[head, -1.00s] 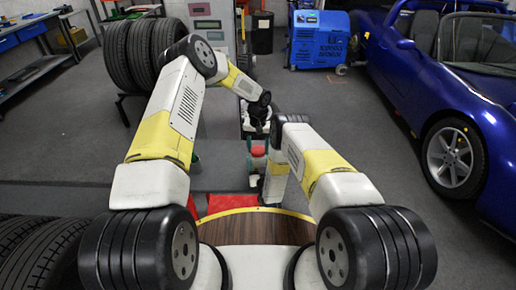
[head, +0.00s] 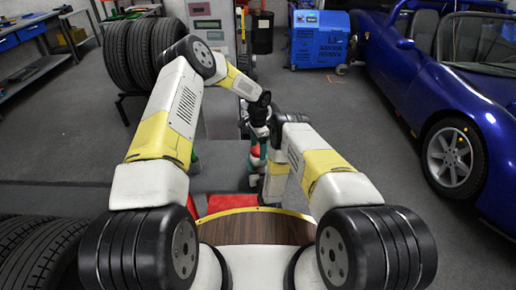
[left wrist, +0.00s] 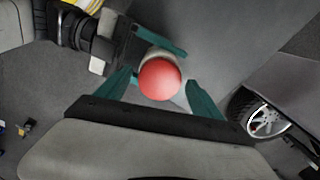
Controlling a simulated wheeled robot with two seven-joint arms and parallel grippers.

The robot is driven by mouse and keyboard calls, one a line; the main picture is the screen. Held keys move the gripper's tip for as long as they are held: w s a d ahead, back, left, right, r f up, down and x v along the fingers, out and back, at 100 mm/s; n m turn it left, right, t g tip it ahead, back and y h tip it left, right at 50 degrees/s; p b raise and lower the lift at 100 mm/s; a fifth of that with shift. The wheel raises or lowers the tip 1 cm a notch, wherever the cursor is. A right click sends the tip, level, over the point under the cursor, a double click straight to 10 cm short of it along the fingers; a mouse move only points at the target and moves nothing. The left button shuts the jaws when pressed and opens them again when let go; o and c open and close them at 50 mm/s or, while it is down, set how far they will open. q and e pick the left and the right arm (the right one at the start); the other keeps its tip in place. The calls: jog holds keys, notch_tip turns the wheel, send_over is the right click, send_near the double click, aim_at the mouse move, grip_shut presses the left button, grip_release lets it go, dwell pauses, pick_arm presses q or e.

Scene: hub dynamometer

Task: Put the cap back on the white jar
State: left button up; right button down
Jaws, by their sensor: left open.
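The red round cap (left wrist: 160,79) shows in the left wrist view over the white jar (left wrist: 163,57), whose rim peeks out behind it. Whether the cap is seated cannot be told. My left gripper (left wrist: 162,92) is open, its teal fingers apart on either side of the cap, with gaps visible. My right gripper (left wrist: 150,55) comes in from the upper left, its teal fingers around the jar; one finger is partly hidden. In the head view the red cap (head: 255,152) is small, below my left gripper (head: 257,138); my right forearm hides most of the jar.
A blue car (head: 455,90) stands at the right, and a blue machine (head: 319,40) at the back. Tires (head: 135,50) stand at the back left, and more tires (head: 35,250) at the front left. Grey floor is open between them.

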pick_arm(q)
jog(key=shift+r, duration=0.1)
jog(key=shift+r, duration=2.15)
jog(key=shift+c, duration=0.4)
jog(key=n, duration=0.2)
jog(key=r+n, duration=0.1)
jog(key=n, duration=0.1)
jog(key=shift+r, duration=0.3)
jog(key=n, duration=0.1)
jog(key=r+n, duration=0.1)
jog(key=n, duration=0.1)
jog(key=r+n, duration=0.1)
jog(key=n, duration=0.1)
jog(key=shift+f, duration=0.1)
jog(key=shift+f, duration=4)
